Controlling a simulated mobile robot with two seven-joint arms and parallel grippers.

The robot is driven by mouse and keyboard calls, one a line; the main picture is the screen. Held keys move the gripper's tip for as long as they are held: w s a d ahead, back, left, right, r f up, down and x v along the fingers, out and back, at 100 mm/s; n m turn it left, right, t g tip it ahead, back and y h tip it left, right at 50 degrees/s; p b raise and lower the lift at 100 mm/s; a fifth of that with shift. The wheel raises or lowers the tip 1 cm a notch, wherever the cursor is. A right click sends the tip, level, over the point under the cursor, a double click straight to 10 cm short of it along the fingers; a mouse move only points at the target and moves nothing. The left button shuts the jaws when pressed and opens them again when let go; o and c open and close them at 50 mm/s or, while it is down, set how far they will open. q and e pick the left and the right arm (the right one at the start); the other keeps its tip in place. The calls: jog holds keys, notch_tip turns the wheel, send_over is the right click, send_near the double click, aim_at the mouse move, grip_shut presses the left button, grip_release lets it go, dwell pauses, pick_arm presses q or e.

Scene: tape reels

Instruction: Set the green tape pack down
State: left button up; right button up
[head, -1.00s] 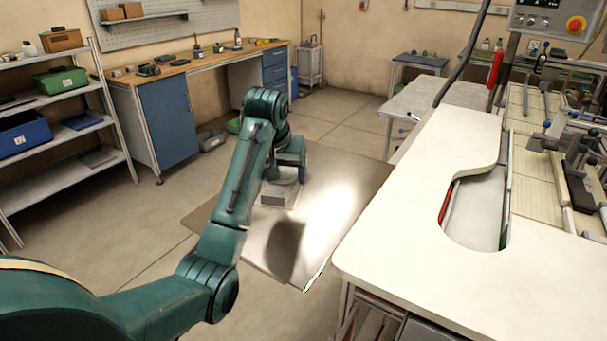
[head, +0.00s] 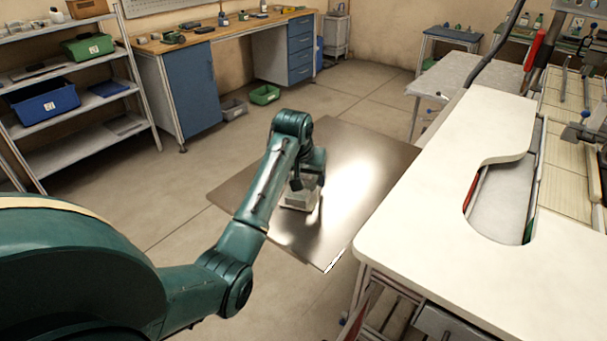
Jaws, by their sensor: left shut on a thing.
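My left arm comes in from the left, and its gripper (head: 300,198) points down over the dark floor mat. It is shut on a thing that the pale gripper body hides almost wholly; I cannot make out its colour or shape. No green tape pack shows clearly in the head view. My right gripper is not in view.
The shiny dark mat (head: 352,160) lies on the floor, mostly bare. A white worktable (head: 440,235) with a curved cut-out stands at the right. A shelf rack (head: 85,155) and a wooden-topped bench (head: 235,27) stand at the back left. A green bin (head: 265,95) is on the floor.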

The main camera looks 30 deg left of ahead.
pick_arm(q)
jog(key=shift+f, duration=0.15)
jog(key=o, duration=1.1)
